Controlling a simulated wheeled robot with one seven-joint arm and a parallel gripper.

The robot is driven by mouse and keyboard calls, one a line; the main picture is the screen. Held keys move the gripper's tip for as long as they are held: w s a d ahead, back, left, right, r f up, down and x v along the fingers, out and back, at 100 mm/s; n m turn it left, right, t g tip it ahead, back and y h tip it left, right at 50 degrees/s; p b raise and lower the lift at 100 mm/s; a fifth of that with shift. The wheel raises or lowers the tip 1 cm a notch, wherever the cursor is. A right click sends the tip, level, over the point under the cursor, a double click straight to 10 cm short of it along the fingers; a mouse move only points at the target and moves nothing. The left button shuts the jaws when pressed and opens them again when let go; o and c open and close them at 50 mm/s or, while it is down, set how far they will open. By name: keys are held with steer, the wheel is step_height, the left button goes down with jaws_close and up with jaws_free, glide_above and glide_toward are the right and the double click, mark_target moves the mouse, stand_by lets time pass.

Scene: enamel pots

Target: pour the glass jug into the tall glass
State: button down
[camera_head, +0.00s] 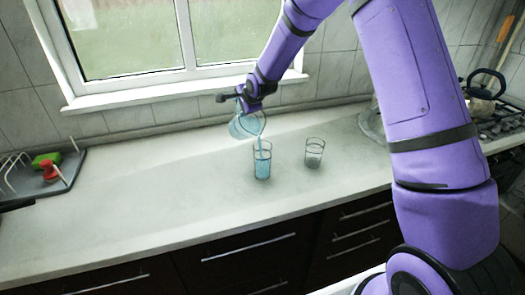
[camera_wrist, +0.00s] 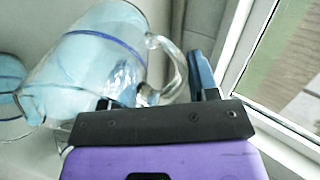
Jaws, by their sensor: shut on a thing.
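The glass jug (camera_head: 246,124) is tilted with its mouth down to the right, above the tall glass (camera_head: 262,165). A pale blue stream runs from the jug's lip into the tall glass, which stands upright and holds blue liquid most of the way up. My gripper (camera_head: 248,100) is shut on the jug's handle, above the counter. In the wrist view the jug (camera_wrist: 95,62) shows pale blue liquid inside and a blue band around it. Its handle is between my fingers, and part of a glass (camera_wrist: 12,85) shows at the left edge.
A second, shorter glass (camera_head: 314,153) stands to the right of the tall glass. A dish tray (camera_head: 42,185) with a red and a green item is at the far left. A kettle (camera_head: 483,100) is on the stove at right. The counter's left middle is clear.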

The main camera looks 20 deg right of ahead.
steer(key=shift+s+r+t, duration=0.25)
steer(key=shift+r+t, duration=0.05)
steer(key=shift+r, duration=0.15)
stand_by(1.1)
